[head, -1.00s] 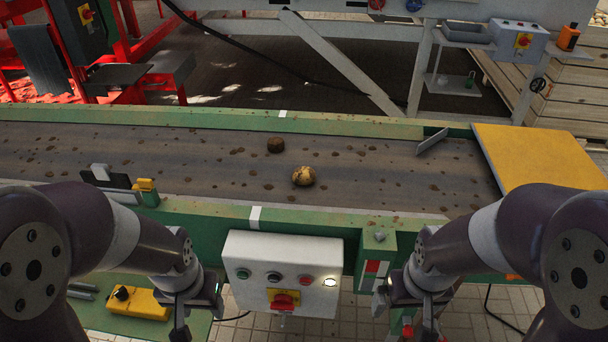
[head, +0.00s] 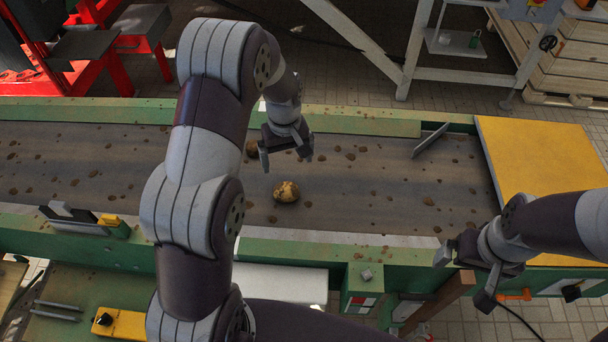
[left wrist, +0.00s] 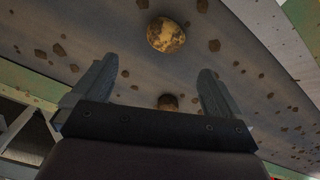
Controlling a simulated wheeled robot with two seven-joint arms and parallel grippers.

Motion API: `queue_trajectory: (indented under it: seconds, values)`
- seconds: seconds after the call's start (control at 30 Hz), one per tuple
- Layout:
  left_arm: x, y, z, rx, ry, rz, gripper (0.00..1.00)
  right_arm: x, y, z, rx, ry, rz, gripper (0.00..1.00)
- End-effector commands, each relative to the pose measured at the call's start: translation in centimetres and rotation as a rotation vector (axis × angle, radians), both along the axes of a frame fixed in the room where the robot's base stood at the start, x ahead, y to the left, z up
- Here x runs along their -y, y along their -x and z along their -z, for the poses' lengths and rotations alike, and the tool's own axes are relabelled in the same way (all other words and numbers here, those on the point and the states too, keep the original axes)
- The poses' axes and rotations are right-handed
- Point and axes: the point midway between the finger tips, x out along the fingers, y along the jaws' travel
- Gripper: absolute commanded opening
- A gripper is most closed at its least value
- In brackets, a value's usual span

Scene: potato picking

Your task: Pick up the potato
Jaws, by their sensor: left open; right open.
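A yellowish potato (head: 286,191) with brown patches lies on the dark conveyor belt (head: 370,190). It also shows in the left wrist view (left wrist: 166,35), beyond my fingertips. My left gripper (head: 287,166) is open and empty above the belt, just behind the potato in the head view. A dark brown clod (head: 252,148) lies behind the potato, partly hidden by my left gripper. In the left wrist view the clod (left wrist: 168,102) shows between my open fingers. My right gripper (head: 463,277) is open and empty at the belt's near right edge, away from the potato.
Small soil crumbs are scattered over the belt. Green rails (head: 350,122) border it. A slanted metal deflector (head: 431,140) and a yellow plate (head: 540,155) are at the right end.

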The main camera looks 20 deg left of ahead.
Motion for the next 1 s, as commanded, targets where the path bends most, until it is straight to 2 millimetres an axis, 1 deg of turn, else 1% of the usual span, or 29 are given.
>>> queue_trajectory:
  seconds: [0.03,0.2,0.33,0.43,0.53,0.6,0.7,0.87,0.9,0.97,1.0]
  values:
    - [0.0,0.2,0.8,-0.006,0.001,-0.004,1.00,0.0,0.0,-0.5,0.000,0.000,0.000,1.00]
    - [0.0,0.2,4.6,-0.004,0.000,-0.002,1.00,0.0,0.0,-1.4,0.000,0.000,0.000,1.00]
    - [0.0,0.2,6.3,-0.002,0.000,-0.001,1.00,0.0,0.0,-1.7,0.000,0.000,0.000,1.00]
    - [-0.1,0.3,7.5,-0.004,0.001,-0.001,1.00,0.0,0.0,-2.6,0.000,0.000,0.000,1.00]
    - [-0.2,0.3,9.4,-0.004,0.001,-0.001,1.00,0.0,0.0,-3.7,0.001,0.000,0.000,1.00]
    - [-0.2,0.3,10.8,-0.003,0.001,-0.001,1.00,0.0,0.0,-3.7,0.001,0.000,0.000,1.00]
    - [-0.2,0.2,11.6,0.001,0.001,0.000,1.00,0.0,0.0,-3.8,0.001,0.000,0.000,1.00]
    - [-0.2,0.2,11.8,0.001,0.000,0.000,1.00,0.0,0.0,-3.7,0.000,0.000,0.000,1.00]
    - [-0.2,0.2,11.8,0.001,0.000,0.000,0.97,0.0,0.0,-3.7,0.000,0.000,0.000,1.00]
    - [-0.2,0.2,11.8,0.001,0.000,0.000,0.77,0.0,0.0,-3.7,0.000,0.000,0.000,1.00]
    - [-0.2,0.2,11.7,0.001,0.000,0.000,0.64,0.0,0.0,-3.7,0.000,0.000,0.000,1.00]
